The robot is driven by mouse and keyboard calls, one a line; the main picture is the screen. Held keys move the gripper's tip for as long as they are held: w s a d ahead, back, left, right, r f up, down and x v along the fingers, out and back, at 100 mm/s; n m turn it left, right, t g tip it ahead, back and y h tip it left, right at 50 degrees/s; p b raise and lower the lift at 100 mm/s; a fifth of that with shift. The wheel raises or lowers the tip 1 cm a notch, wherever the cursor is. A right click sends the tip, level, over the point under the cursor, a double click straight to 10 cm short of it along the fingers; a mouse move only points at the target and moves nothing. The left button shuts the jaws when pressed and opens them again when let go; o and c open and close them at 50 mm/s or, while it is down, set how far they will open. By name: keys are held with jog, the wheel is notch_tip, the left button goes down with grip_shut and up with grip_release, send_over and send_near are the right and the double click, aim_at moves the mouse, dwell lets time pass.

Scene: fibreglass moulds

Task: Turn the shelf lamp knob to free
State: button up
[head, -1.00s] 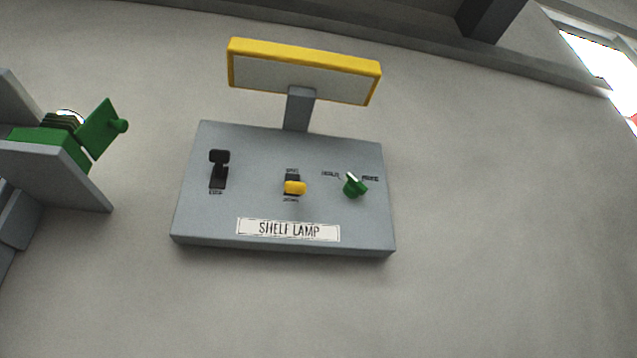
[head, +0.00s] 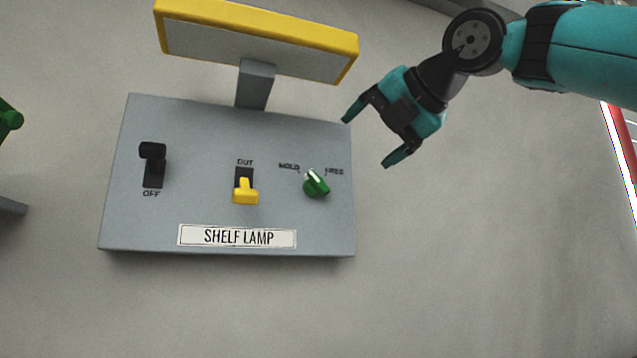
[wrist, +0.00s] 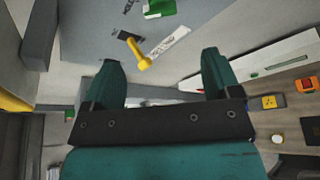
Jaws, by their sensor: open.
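The shelf lamp knob (head: 316,186) is a small green knob at the right of a grey sloped panel (head: 205,120). Its white mark points up and left, toward the HOLD label (head: 289,167); the FREE label (head: 334,171) is at its upper right. A plate (head: 237,237) on the panel reads SHELF LAMP. My gripper (head: 367,142) is open and empty, up and right of the knob, apart from it, near the panel's right edge. In the wrist view, the green knob (wrist: 160,8) is at the top edge, partly cut off, beyond my open fingers (wrist: 160,60).
A yellow lever (head: 245,192) sits left of the knob, in its slot's lower part. A black switch (head: 153,160) is farther left, above OFF. A yellow-framed board (head: 250,45) on a grey post rises behind the panel. The wall right of the panel is clear.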

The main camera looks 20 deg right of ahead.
aim_at(320, 180)
jog(key=p+x, duration=0.3)
jog(key=x, duration=1.1)
jog(key=shift+w+a, duration=0.2)
jog(key=shift+w, duration=0.05)
jog(key=shift+w+a+f, duration=0.1)
jog(key=shift+w+f, duration=0.1)
jog(key=shift+w, duration=0.2)
jog(key=c, duration=0.9)
